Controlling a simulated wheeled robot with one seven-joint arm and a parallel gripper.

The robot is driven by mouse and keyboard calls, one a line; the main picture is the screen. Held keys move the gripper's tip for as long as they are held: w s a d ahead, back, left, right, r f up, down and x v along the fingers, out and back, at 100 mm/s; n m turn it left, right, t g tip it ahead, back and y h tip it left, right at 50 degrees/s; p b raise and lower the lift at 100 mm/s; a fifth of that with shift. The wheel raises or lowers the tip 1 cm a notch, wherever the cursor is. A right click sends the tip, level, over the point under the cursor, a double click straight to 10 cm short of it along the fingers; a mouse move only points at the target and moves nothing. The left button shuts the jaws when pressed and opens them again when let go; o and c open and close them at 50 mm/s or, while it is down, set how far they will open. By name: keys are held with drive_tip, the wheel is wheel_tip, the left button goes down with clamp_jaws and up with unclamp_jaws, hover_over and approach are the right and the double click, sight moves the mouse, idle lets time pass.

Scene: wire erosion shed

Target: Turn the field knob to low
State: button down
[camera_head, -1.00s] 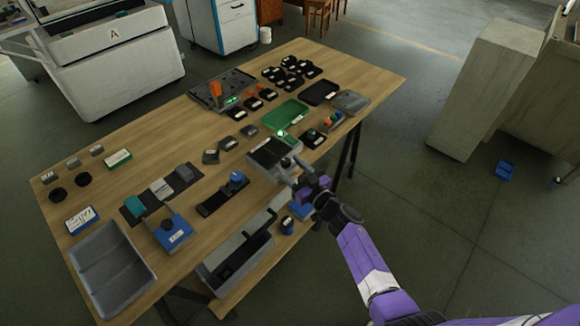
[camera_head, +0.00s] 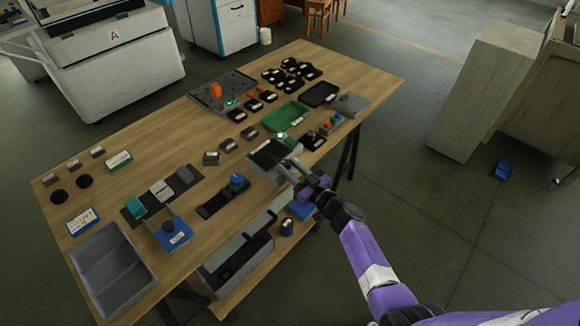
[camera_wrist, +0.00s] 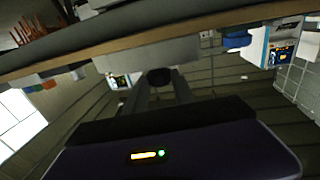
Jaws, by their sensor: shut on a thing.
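A grey box with a dark top panel (camera_head: 266,156) stands at the front right edge of the table. My gripper (camera_head: 288,168) reaches it from the right, at its near side. In the wrist view, a small dark round knob (camera_wrist: 160,76) shows on the pale face of the box (camera_wrist: 190,54). The two fingers of my gripper (camera_wrist: 161,88) lie on either side of the knob and are shut on it. The knob is hidden by the gripper in the head view, and no pointer or setting mark on it can be read.
The wooden table (camera_head: 350,83) holds many small parts. A green tray (camera_head: 285,117) is behind the box, and small pieces with orange and blue tops stand close to its right. A blue-topped black fixture (camera_head: 222,195) is to its left.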

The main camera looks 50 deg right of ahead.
drive_tip(key=shift+d+r+n+y+p, duration=0.15)
drive_tip(key=shift+d+n+y+p, duration=0.15)
drive_tip(key=shift+n+y+p, duration=0.45)
drive_tip(key=y, duration=0.1)
drive_tip(key=n+y+b, duration=0.2)
drive_tip(key=y, duration=0.1)
drive_tip(key=shift+d+f, duration=0.3)
drive_tip(key=n+g+y+b, duration=0.1)
drive_tip(key=y+b, duration=0.1)
drive_tip(key=n+g+y+b, duration=0.1)
drive_tip(key=n+y+b, duration=0.1)
drive_tip(key=shift+w+d+f+y, duration=0.1)
drive_tip(key=shift+d+f+y, duration=0.05)
drive_tip(key=shift+y, duration=0.1)
drive_tip(key=n+y+b, duration=0.1)
drive_tip(key=g+y+b, duration=0.1)
drive_tip(key=shift+w+d+r+n+b, duration=0.1)
drive_tip(key=shift+r+n+b, duration=0.15)
drive_tip(key=shift+n+b, duration=0.1)
drive_tip(key=c, duration=1.1)
unclamp_jaws()
drive_tip(key=shift+o, duration=0.2)
